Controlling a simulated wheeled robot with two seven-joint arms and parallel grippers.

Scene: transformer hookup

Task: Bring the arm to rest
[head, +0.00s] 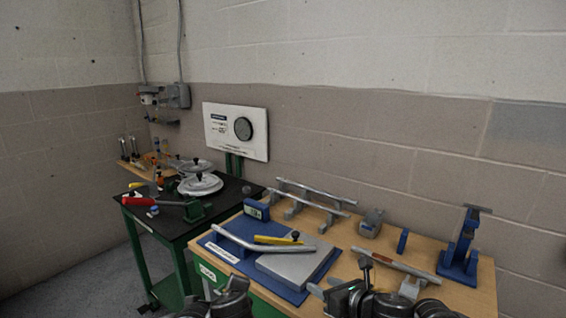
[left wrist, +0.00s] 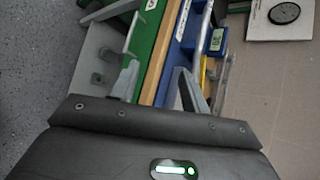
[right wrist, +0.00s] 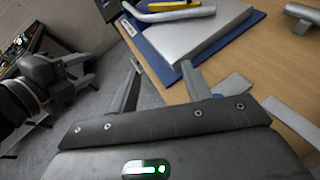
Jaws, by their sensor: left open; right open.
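My right gripper (head: 324,287) is low in the head view, at the front edge of the wooden bench (head: 468,296). In the right wrist view its two fingers stand apart with nothing between them (right wrist: 160,68). My left gripper (head: 212,287) shows at the bottom of the head view, in front of the bench's green front, partly cut off by the frame. In the left wrist view its fingers are spread and empty (left wrist: 158,85). Neither gripper is seen holding anything.
A blue mat (head: 215,246) on the bench carries a grey plate (head: 300,262), a bent tube (head: 240,240) and a yellow-handled tool (head: 275,240). A blue stand (head: 462,250) is at right. A dark-topped cart (head: 150,221) stands left; a white panel (head: 222,130) hangs behind.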

